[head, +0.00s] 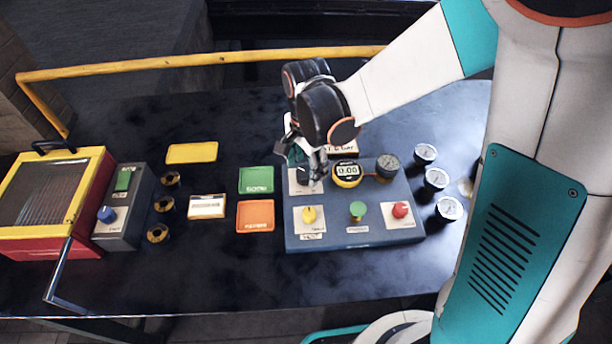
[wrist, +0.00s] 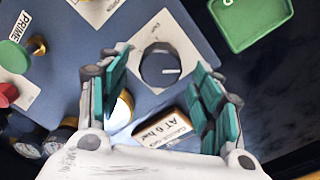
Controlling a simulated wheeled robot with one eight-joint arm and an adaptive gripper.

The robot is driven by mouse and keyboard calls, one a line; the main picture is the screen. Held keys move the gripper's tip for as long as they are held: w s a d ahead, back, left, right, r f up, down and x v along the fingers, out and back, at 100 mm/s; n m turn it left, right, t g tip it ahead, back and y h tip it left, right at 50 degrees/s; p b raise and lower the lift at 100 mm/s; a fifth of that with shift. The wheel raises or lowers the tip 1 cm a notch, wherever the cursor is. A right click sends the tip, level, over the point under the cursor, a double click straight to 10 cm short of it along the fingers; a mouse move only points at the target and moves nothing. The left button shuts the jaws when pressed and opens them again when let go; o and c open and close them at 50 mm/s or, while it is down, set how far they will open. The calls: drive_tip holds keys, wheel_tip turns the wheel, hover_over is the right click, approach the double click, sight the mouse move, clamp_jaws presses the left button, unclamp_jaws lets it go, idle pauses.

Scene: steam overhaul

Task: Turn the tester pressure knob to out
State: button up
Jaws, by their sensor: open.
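The blue-grey tester box (head: 340,238) lies on the dark bench, with several controls on its top. A dark round knob (wrist: 160,65) sits on a white plate at the box's corner; its white pointer line points right in the wrist view. In the head view that knob (head: 303,176) is partly hidden by my gripper (head: 306,162). My gripper is open in the wrist view (wrist: 162,78), its teal fingers apart on either side of the knob in the picture. Contact with the knob cannot be told. The plate's lettering is too small to read.
A yellow-rimmed display (head: 347,172) and a dark gauge (head: 387,165) stand beside the knob. A yellow knob (head: 310,215), green knob (head: 357,210) and red knob (head: 401,209) line the front. Small gauges (head: 436,179) stand right; green (head: 256,180) and orange trays (head: 255,216) lie left.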

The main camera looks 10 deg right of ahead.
drive_tip(key=shift+f+b, duration=0.5)
drive_tip(key=shift+f, duration=0.6)
drive_tip(key=shift+c, duration=0.4)
drive_tip(key=c, duration=1)
